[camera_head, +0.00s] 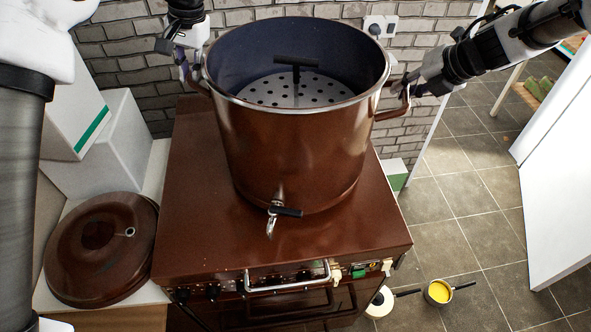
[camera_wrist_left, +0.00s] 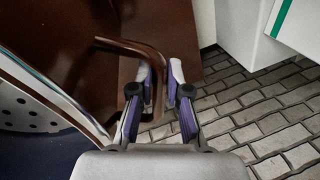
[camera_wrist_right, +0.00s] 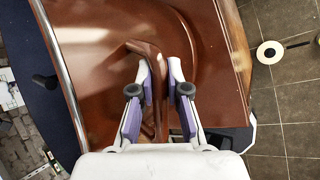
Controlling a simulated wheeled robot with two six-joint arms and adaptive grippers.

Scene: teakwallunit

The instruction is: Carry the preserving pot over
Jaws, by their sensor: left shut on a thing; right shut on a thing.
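The preserving pot (camera_head: 300,140) is large, brown and upright, with a tap (camera_head: 275,213) low on its front and a perforated plate (camera_head: 300,92) with a black handle inside. It is over the brown oven's top (camera_head: 200,235); I cannot tell whether it touches. My left gripper (camera_head: 192,78) is shut on the pot's left handle, a brown loop in the left wrist view (camera_wrist_left: 130,46). My right gripper (camera_head: 404,88) is shut on the right handle (camera_head: 393,113), which also shows in the right wrist view (camera_wrist_right: 150,50).
A round brown lid (camera_head: 95,240) lies on the surface at the left, beside white boxes (camera_head: 110,150). A brick wall (camera_head: 130,50) is behind. A small pot with yellow contents (camera_head: 438,292) is at the lower right. A white panel (camera_head: 570,180) bounds the right; tiled floor lies between.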

